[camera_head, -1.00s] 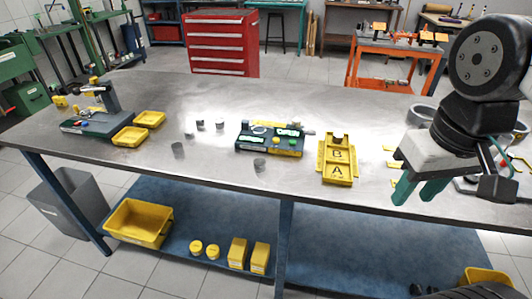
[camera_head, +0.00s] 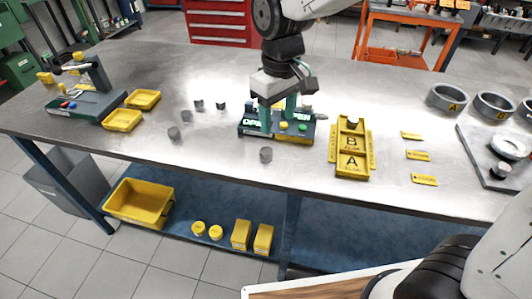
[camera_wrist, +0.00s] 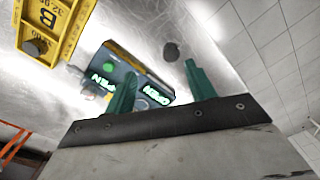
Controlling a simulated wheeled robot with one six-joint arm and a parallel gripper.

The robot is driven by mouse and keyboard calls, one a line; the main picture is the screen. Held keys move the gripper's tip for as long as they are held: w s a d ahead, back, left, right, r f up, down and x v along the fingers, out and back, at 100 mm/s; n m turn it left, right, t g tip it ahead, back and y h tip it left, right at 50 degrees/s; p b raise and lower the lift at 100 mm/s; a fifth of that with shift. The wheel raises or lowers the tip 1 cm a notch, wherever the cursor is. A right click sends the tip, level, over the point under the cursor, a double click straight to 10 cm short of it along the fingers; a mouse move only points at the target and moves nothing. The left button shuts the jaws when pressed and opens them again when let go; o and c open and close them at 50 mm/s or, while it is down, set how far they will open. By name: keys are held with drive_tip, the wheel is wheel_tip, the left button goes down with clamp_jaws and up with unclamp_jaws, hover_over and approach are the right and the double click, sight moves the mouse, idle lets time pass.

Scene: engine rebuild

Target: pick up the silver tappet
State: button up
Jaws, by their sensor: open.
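Several small grey cylinders, tappet-like, stand on the metal table: one in front of the gauge device (camera_head: 266,155), one left of it (camera_head: 174,133), and others farther back (camera_head: 187,116), (camera_head: 199,105), (camera_head: 221,106). I cannot tell for sure which is the silver tappet. My gripper (camera_head: 278,118) is open and empty, its green fingers pointing down over the device (camera_head: 249,132) with lit green displays. In the wrist view my gripper (camera_wrist: 160,88) has the device (camera_wrist: 135,78) between and beyond its fingers; one dark grey cylinder (camera_wrist: 171,51) lies near the right finger.
Yellow tags (camera_head: 418,155) and grey rings (camera_head: 447,98) lie farther right. Yellow bins (camera_head: 122,120) and a stand (camera_head: 90,100) are at left. Table front is clear.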

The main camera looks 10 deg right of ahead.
sight(266, 150)
drive_tip(key=shift+n, duration=0.4)
drive_tip(key=a+f, duration=0.1)
drive_tip(key=w+a+f, duration=0.1)
drive_tip(key=a, duration=0.1)
drive_tip(key=shift+f, duration=0.35)
drive_tip(key=f, duration=0.7)
drive_tip(key=shift+s+d, duration=0.2)
drive_tip(key=shift+s, duration=0.05)
drive_tip(key=shift+c, duration=0.3)
drive_tip(key=c, duration=1)
